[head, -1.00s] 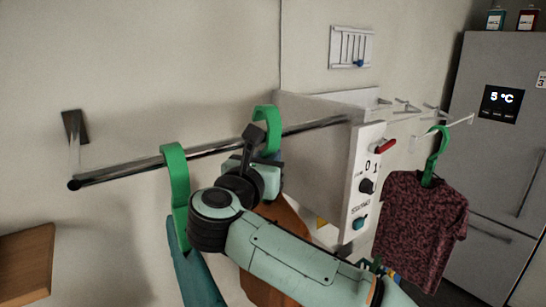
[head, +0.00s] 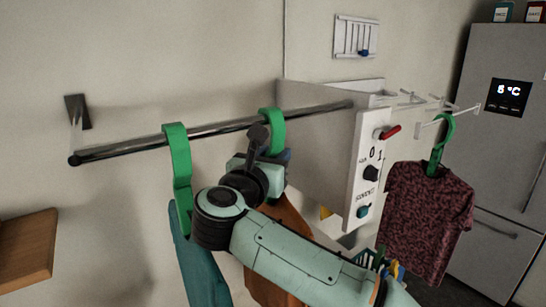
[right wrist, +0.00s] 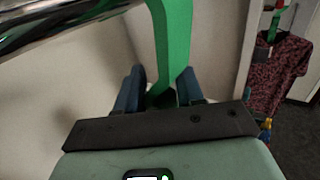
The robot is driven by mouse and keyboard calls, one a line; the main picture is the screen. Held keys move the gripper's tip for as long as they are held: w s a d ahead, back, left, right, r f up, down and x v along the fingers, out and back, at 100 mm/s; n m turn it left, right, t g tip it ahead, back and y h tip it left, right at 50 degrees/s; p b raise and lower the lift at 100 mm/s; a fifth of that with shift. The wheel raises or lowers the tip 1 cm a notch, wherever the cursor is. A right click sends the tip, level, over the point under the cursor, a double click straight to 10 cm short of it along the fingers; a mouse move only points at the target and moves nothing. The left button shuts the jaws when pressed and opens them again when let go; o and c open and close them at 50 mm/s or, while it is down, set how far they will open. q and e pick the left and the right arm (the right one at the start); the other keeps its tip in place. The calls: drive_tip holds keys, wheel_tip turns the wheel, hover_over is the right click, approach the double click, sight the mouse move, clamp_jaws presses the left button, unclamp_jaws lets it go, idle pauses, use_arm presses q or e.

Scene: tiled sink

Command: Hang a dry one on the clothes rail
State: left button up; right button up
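The metal clothes rail (head: 215,129) runs along the wall. A green hanger with a teal garment (head: 201,268) hooks over its middle. A second green hanger (head: 277,125) hooks over the rail further right, with an orange-brown garment (head: 290,214) below, partly hidden by my right arm. My right gripper (head: 270,170) is at this second hanger. In the right wrist view the green hanger (right wrist: 172,35) passes between my spread fingers (right wrist: 160,92), with a gap beside the left one. A dark red patterned shirt (head: 425,220) hangs on another green hanger at the right. My left gripper is out of view.
A white box with a control panel (head: 367,170) stands just behind the rail's right end. White wall prongs (head: 430,104) hold the dark red shirt. A grey fridge (head: 500,150) is at the right and a wooden shelf (head: 25,250) at the lower left.

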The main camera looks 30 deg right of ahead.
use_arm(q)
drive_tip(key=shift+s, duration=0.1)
use_arm(e)
drive_tip(key=shift+a, duration=0.1)
drive_tip(key=shift+s+a, duration=0.2)
drive_tip(key=shift+a, duration=0.05)
use_arm(q)
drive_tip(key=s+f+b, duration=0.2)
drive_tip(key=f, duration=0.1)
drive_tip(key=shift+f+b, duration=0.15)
drive_tip(key=shift+b, duration=0.15)
use_arm(e)
drive_tip(key=v, duration=1.2)
drive_tip(key=shift+s+a, duration=0.2)
drive_tip(key=shift+s, duration=0.05)
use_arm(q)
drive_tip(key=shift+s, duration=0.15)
